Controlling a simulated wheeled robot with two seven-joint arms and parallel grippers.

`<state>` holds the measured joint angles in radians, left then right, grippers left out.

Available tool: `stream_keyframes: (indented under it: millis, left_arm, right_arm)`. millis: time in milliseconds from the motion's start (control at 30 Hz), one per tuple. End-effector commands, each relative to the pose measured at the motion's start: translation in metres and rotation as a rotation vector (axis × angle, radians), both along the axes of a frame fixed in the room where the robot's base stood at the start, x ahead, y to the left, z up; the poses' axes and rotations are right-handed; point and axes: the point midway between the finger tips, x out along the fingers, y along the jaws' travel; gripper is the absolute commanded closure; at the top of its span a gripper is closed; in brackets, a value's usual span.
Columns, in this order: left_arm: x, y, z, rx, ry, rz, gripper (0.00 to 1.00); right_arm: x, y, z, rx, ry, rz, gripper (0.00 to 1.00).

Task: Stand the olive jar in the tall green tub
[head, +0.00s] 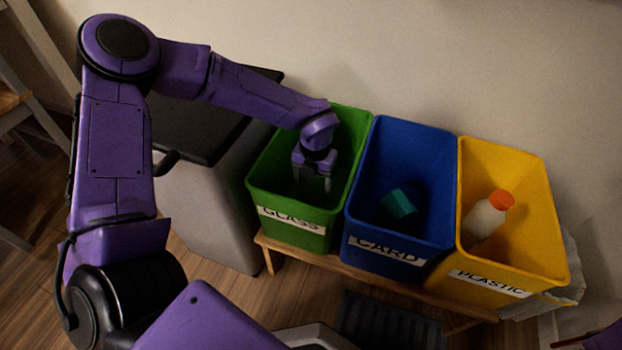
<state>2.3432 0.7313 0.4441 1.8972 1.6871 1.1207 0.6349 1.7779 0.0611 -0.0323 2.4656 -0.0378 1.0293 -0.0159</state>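The tall green tub (258,180) with a GLASS label stands at the left of a row of three. My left gripper (312,186) reaches down inside it, below the rim. Its two fingers are spread apart, with a dark gap between them and nothing clearly held. I cannot make out the olive jar; the tub's floor is dark and partly hidden by the gripper and front wall. My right gripper is out of view.
A blue CARD tub (361,225) holds a teal item (399,204). A yellow PLASTIC tub (541,215) holds a white bottle (482,221) with an orange cap. The tubs stand on a low wooden bench (375,283). A dark-topped grey cabinet (208,215) is to the left.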

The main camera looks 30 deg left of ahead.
Motion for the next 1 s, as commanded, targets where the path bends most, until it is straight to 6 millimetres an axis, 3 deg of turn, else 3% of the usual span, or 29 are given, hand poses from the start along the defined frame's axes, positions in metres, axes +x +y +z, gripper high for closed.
stream_keyframes:
  millis: [33,67,367,567,800,1000]
  left_arm:
    - [0.000,0.000,-0.001,0.000,0.000,0.000,0.10]
    - [0.000,0.000,-0.001,0.000,0.000,-0.001,0.01]
    - [0.000,0.000,0.003,0.000,-0.002,-0.001,0.01]
    - [0.000,0.000,0.047,0.000,-0.003,-0.001,0.01]
    - [0.000,0.000,0.105,-0.001,-0.002,-0.001,0.01]
    - [0.000,-0.001,0.124,-0.001,-0.001,-0.002,0.01]
  right_arm:
    - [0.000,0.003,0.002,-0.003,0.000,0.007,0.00]
    - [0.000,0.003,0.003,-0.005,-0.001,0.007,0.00]
    - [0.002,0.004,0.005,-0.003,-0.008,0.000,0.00]
    - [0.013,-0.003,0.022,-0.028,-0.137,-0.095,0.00]
    - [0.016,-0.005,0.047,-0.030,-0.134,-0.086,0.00]
    - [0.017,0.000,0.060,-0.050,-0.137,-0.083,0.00]
